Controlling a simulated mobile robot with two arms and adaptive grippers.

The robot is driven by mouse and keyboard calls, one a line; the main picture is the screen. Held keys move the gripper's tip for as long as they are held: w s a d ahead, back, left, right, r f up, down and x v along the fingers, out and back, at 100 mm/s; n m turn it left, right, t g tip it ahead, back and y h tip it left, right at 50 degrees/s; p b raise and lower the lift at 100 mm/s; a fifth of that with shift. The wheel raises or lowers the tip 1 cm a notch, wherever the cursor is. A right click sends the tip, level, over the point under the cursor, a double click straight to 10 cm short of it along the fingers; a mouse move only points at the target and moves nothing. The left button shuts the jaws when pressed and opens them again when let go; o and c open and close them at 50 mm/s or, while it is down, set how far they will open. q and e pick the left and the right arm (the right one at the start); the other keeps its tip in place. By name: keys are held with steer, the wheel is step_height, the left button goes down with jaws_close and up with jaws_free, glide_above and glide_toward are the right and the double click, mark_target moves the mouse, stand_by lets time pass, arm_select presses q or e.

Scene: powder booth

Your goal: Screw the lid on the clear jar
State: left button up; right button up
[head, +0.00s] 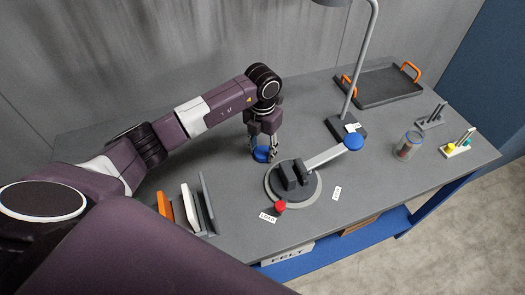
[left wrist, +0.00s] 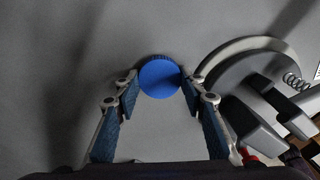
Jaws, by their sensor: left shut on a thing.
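A blue round lid (head: 261,155) is at the table's middle, left of the round grey fixture. My left gripper (head: 262,150) points down over it, with its fingers around the lid. In the left wrist view the blue lid (left wrist: 160,78) sits between the two fingertips of my left gripper (left wrist: 158,82), which are closed against its sides. The clear jar (head: 409,146) stands upright on the right part of the table, with something reddish inside. It is well away from my left gripper. My right gripper is not in view.
A grey fixture (head: 310,192) with a blue-knobbed lever (head: 353,142) and a red knob (head: 280,206) stands right beside the lid. A lamp (head: 347,126) and a tray (head: 378,88) are behind. Upright panels (head: 191,208) stand front left. Small racks (head: 458,146) are right of the jar.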

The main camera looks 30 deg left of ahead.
arm_select(q)
step_height(320, 180, up, 14)
steer(key=b, duration=0.4)
step_height(320, 180, up, 5)
steer(key=p, duration=0.1)
glide_above(263, 152)
steer(key=shift+a+r, duration=0.1)
steer(key=shift+r, duration=0.1)
steer(key=shift+s, duration=0.1)
steer(key=s+d+f+m, duration=0.2)
steer(key=s+m, duration=0.6)
steer(key=m, duration=0.9)
steer(key=s+d+f+m, duration=0.2)
steer(key=s+d+m, duration=0.3)
steer(key=m, duration=1.3)
steer(key=s, duration=0.3)
steer(key=shift+s+d+f, duration=0.25)
steer(key=shift+s+d, duration=0.1)
